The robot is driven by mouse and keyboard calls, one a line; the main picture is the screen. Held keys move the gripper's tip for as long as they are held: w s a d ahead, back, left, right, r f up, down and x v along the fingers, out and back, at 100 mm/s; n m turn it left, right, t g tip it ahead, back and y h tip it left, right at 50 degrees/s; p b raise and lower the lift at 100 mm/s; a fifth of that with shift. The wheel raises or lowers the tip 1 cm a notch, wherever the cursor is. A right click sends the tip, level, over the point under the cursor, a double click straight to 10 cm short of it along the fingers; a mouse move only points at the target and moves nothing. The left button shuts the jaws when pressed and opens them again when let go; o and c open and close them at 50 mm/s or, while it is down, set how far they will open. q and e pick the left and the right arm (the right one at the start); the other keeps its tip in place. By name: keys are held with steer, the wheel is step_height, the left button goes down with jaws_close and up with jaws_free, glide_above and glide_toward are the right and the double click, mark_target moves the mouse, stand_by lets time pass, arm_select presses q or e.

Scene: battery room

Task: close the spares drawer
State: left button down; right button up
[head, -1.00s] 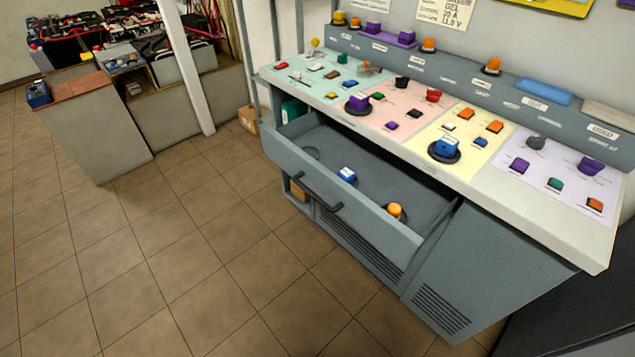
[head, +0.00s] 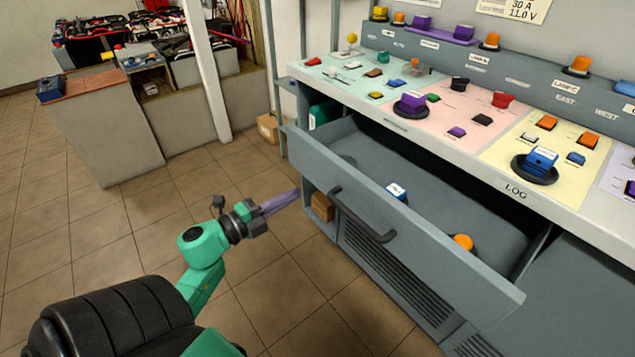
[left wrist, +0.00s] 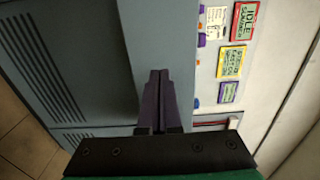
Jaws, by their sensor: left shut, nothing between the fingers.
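The spares drawer (head: 405,232) is pulled out from the grey console in the head view. Its dark bar handle (head: 362,215) is on the front panel. My right gripper is not in view.
The console top (head: 435,115) carries several coloured knobs and buttons above the drawer. A cardboard box (head: 268,128) stands on the floor left of the console. A bench with batteries (head: 100,130) is at the back left. The tiled floor between is clear.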

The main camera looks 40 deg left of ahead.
mark_target(325, 178)
arm_select(q)
steer(key=x, duration=0.6)
steer(key=shift+w+d+r, duration=0.1)
steer(key=shift+w, duration=0.55)
steer(key=shift+w+d, duration=0.1)
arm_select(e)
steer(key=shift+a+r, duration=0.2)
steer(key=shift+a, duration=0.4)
